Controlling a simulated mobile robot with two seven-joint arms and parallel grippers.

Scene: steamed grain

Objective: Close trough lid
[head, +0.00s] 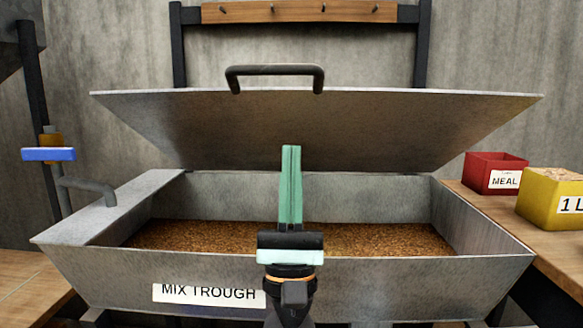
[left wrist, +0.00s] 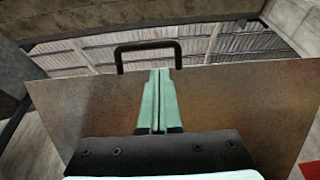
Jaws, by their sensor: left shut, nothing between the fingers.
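The metal mix trough (head: 350,275) stands in front of me with brown grain (head: 370,240) in it. Its lid (head: 390,120) is raised and tilted above the back of the trough, with a dark bar handle (head: 275,70) at its upper edge. My left gripper (head: 291,148) is shut and empty, pointing up in front of the lid's underside, below the handle. In the left wrist view the shut fingers (left wrist: 160,72) point towards the lid (left wrist: 235,110) and its handle (left wrist: 148,46). I cannot tell whether the fingertips touch the lid. My right gripper is not in view.
A red meal box (head: 485,175) and a yellow box (head: 545,205) stand on the wooden counter at the right. A side ledge with a grey handle (head: 90,190) is at the trough's left. A rack with pegs (head: 300,12) is on the wall behind.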

